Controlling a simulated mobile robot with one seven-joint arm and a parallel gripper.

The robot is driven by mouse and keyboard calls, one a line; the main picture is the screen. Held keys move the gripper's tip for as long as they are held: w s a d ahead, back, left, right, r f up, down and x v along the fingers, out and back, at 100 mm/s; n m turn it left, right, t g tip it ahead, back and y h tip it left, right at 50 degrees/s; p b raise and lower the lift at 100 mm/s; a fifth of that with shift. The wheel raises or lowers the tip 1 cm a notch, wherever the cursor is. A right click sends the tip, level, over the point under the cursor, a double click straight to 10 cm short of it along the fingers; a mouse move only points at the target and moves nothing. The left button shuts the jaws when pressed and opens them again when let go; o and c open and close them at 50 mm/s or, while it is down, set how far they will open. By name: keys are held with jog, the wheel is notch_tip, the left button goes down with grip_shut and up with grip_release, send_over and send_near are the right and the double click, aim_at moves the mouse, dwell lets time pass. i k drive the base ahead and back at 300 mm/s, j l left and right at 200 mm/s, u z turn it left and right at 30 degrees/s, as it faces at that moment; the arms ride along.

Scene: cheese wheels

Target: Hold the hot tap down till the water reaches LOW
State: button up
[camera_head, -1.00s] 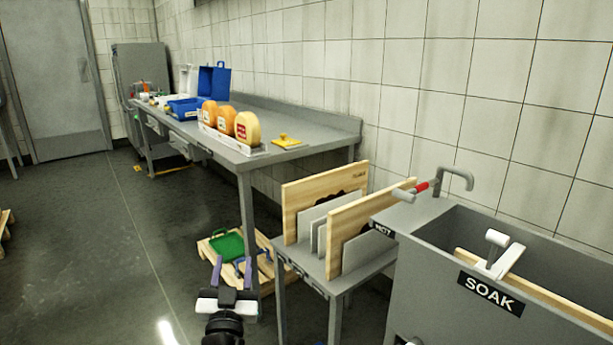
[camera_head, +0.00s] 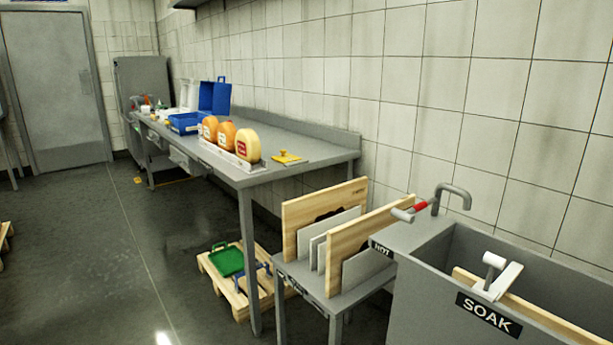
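The grey sink (camera_head: 410,282) labelled SOAK stands at the lower right. A tap with a grey curved spout (camera_head: 456,190) rises at its back left corner. The tap's lever (camera_head: 408,213), with a red band and a pale end, points left over a HOT label (camera_head: 381,249). Inside the sink are a wooden board (camera_head: 545,318) and a white T-shaped piece (camera_head: 497,277). The water and any LOW mark are not visible from here. My gripper is out of view.
A rack (camera_head: 310,284) of wooden and grey boards stands directly left of the sink. Behind it is a long steel table (camera_head: 300,173) with cheese wheels (camera_head: 247,143) and blue boxes. A pallet (camera_head: 236,300) lies below.

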aim_at(406, 216)
jog(key=z, duration=1.25)
jog(key=i+j, duration=0.1)
jog(key=j, duration=0.45)
jog(key=j+u, duration=0.1)
jog(key=j, duration=0.45)
jog(key=i+j, duration=0.15)
jog(key=j, duration=0.4)
